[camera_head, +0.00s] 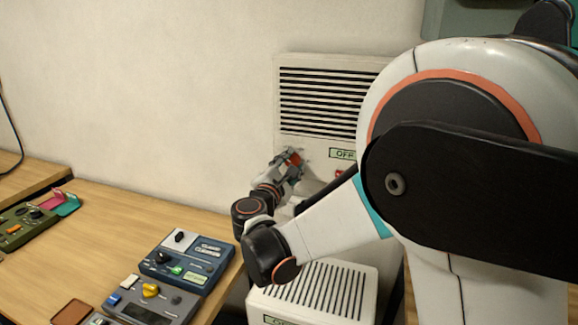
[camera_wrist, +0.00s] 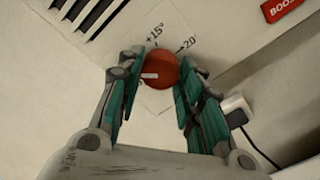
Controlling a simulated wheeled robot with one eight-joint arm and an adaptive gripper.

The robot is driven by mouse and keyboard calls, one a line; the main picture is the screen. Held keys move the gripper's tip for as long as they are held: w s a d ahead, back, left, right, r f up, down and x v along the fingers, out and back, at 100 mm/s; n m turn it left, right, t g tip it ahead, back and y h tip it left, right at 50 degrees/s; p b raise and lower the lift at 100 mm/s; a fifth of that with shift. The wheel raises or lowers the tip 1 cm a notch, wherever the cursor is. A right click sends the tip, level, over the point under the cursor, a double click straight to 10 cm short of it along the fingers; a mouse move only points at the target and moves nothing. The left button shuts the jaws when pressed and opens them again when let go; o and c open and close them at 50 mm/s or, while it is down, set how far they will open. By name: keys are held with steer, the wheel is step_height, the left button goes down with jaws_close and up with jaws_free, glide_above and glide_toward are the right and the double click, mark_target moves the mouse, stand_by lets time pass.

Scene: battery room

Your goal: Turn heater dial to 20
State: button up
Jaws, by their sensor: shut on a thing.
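The heater (camera_head: 290,145) is a white wall unit with dark vent slots at the top. Its dial (camera_wrist: 160,70) is a round red-orange knob in the wrist view, with a small pale mark on its face. The panel around it carries the printed labels +15° and 20. My gripper (camera_wrist: 158,78) has its teal-padded fingers on either side of the dial and is shut on it. In the head view my gripper (camera_head: 290,162) is at the heater's front, left of the OFF display (camera_head: 343,154), and mostly covers the dial.
A red BOOST label (camera_wrist: 282,8) is on the panel. A white plug (camera_wrist: 236,110) with a black cable sits right of my fingers. A second white vented unit (camera_head: 318,290) stands below. The wooden table (camera_head: 110,225) at left holds a blue control box (camera_head: 187,258) and other devices.

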steer(key=m, duration=2.7)
steer(key=shift+s+d+m, duration=0.1)
steer(key=shift+m, duration=0.2)
stand_by(0.3)
steer(key=o, duration=1.1)
steer(key=shift+r, duration=0.1)
steer(key=shift+c, duration=0.2)
